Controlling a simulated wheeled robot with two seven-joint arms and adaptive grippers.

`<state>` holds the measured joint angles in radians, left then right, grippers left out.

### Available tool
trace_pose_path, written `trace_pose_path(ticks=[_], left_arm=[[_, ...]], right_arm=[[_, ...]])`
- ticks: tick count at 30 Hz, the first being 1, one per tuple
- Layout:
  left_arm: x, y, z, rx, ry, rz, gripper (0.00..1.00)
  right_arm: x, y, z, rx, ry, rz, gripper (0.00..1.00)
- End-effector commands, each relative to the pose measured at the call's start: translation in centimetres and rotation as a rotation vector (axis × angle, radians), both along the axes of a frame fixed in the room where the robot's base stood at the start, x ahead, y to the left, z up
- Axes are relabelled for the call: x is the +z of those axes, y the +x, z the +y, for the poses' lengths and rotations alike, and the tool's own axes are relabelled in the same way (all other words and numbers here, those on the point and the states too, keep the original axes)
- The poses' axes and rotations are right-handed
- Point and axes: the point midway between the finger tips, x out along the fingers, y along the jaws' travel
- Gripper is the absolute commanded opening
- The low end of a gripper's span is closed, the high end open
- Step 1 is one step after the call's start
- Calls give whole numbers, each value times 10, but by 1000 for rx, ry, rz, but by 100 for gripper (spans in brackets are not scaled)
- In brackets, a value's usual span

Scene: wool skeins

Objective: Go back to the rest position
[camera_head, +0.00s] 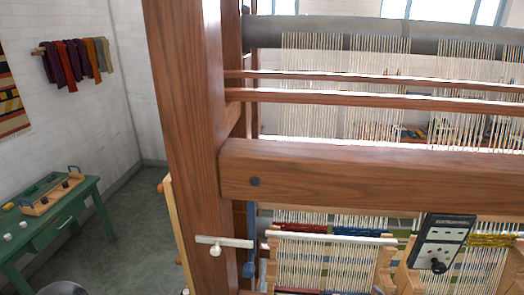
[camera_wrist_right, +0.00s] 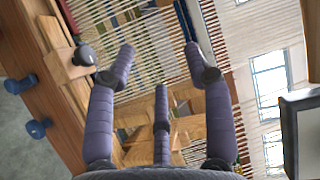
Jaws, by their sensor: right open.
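My right gripper (camera_wrist_right: 160,62) shows in the right wrist view with its purple-grey fingers spread apart and nothing between them. Beyond the fingers are pale warp threads (camera_wrist_right: 228,55) and wooden parts of a loom; I cannot tell how far they are. In the head view, the wooden loom (camera_head: 350,175) fills the middle and right. Neither gripper can be made out in the head view, and my left gripper is not in view.
The loom's thick post (camera_head: 185,120) stands near the centre. A dark panel with a knob (camera_head: 440,245) is at lower right. A green table (camera_head: 65,215) with a wooden tray (camera_head: 42,207) stands left. Coloured skeins (camera_head: 75,62) hang on the wall. Floor shows between table and loom.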

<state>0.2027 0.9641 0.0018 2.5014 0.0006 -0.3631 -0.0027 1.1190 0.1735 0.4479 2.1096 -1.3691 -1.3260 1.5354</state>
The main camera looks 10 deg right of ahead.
Motion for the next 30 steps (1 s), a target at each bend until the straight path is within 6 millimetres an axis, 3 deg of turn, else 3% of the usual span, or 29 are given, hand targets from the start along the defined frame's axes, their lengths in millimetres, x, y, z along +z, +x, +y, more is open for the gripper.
trace_pose_path(ticks=[8,11,14,17,21,25,30], left_arm=[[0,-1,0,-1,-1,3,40],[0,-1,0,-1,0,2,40],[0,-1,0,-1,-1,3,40],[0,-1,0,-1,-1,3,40],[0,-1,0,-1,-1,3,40],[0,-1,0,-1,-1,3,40],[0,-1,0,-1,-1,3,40]], right_arm=[[-61,35,33,-24,-124,141,52],[-99,45,60,-2,-197,244,52],[-145,47,101,66,-291,388,52],[-190,34,148,181,-394,536,52],[-237,-5,210,388,-515,721,52],[-263,-46,252,573,-593,840,52],[-279,-96,291,783,-656,944,52]])
